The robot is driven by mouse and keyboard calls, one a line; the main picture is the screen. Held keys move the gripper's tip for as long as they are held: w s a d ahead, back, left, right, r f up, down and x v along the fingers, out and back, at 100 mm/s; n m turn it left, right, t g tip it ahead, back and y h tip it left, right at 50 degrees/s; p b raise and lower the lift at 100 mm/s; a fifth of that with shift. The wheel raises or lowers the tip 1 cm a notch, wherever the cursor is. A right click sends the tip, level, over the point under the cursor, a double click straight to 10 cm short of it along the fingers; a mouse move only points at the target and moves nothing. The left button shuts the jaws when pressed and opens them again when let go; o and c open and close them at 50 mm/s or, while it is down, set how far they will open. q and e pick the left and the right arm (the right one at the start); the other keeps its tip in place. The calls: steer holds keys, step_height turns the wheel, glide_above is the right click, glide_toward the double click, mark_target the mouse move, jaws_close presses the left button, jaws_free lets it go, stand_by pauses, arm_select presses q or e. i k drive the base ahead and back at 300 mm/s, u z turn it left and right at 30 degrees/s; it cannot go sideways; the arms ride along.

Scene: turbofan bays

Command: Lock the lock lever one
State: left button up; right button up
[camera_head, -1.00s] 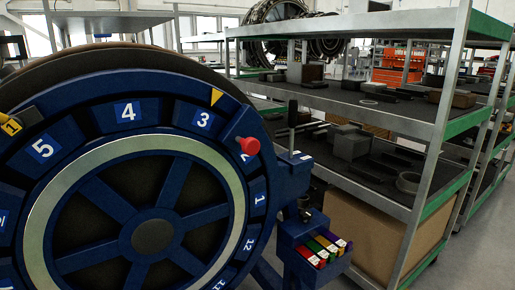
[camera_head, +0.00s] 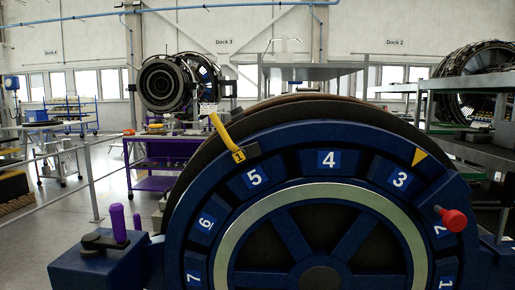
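A yellow lever (camera_head: 225,137) marked with a 1 is mounted at the upper left rim of the large blue numbered wheel (camera_head: 290,149). Its bare arm sticks up and to the left, past the wheel's edge. The label 1 faces me at its lower end. The wheel carries white numbers on blue plates, with 5, 4 and 3 across the top. Neither of my grippers shows in the view.
A red knob (camera_head: 453,219) sticks out at the wheel's right, below a yellow triangle (camera_head: 419,157). A blue box (camera_head: 98,264) with a purple handle (camera_head: 118,222) stands at the lower left. A purple cart (camera_head: 152,183) and railing (camera_head: 90,180) are behind; open floor lies left.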

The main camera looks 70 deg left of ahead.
mark_target(240, 154)
steer(key=z, duration=0.35)
steer(key=i, duration=0.4)
steer(key=u, duration=1.65)
steer(key=k, duration=0.25)
steer(key=u, duration=0.4)
steer(key=i, duration=0.4)
